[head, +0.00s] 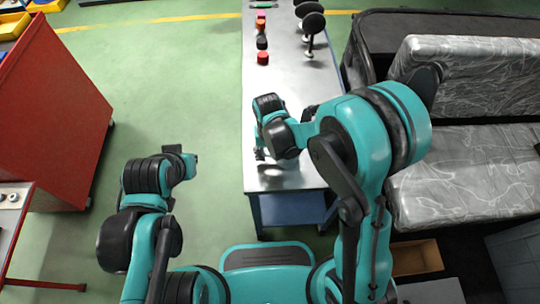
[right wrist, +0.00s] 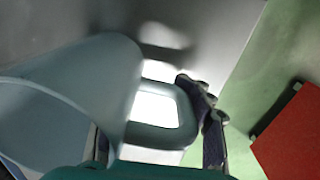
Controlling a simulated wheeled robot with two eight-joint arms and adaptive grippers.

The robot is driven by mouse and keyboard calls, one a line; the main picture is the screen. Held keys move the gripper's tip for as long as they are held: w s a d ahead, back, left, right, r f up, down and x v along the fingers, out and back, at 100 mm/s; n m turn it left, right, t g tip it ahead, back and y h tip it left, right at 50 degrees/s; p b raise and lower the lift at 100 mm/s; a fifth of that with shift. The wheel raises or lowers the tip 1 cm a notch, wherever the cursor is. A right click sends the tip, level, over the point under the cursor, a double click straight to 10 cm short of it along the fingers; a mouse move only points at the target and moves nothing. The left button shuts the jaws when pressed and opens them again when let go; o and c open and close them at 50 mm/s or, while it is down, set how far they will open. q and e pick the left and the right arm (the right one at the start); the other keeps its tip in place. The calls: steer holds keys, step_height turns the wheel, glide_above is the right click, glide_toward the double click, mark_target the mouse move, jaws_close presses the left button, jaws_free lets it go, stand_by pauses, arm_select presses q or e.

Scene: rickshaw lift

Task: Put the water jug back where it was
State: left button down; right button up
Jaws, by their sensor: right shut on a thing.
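The water jug (right wrist: 75,85) is a pale blue-grey, see-through vessel with a loop handle (right wrist: 165,138), seen large and close in the right wrist view. My right gripper (head: 262,154) is over the near end of the metal table (head: 280,179). It is shut on the jug's handle, with dark fingers beside the loop in the right wrist view. In the head view the jug is mostly or wholly hidden by my right arm. I cannot tell whether its base touches the table. My left gripper (head: 181,155) is over the green floor, left of the table; its finger opening is unclear.
Several small red, orange and dark items (head: 262,57) stand in a row on the table's far part, with black round-topped items (head: 313,23) beside them. A plastic-covered grey seat (head: 465,172) is at right. A red cabinet (head: 55,115) stands at left, with free floor between.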

steer(key=shift+f, duration=0.15)
steer(key=o, duration=1.6)
steer(key=shift+r, duration=0.55)
step_height(320, 180, up, 11)
steer(key=p, duration=0.4)
steer(key=shift+w+a+r, duration=0.1)
steer(key=shift+a, duration=0.05)
steer(key=s+d+r+t, duration=0.2)
steer(key=s+d+r, duration=0.1)
steer(key=d, duration=0.2)
steer(key=s+d+r+t, duration=0.2)
steer(key=s+d+r, duration=0.1)
steer(key=d, duration=0.2)
steer(key=s+d+r+t, duration=0.3)
steer(key=d+r, duration=0.1)
steer(key=d, duration=0.1)
steer(key=shift+s, duration=0.3)
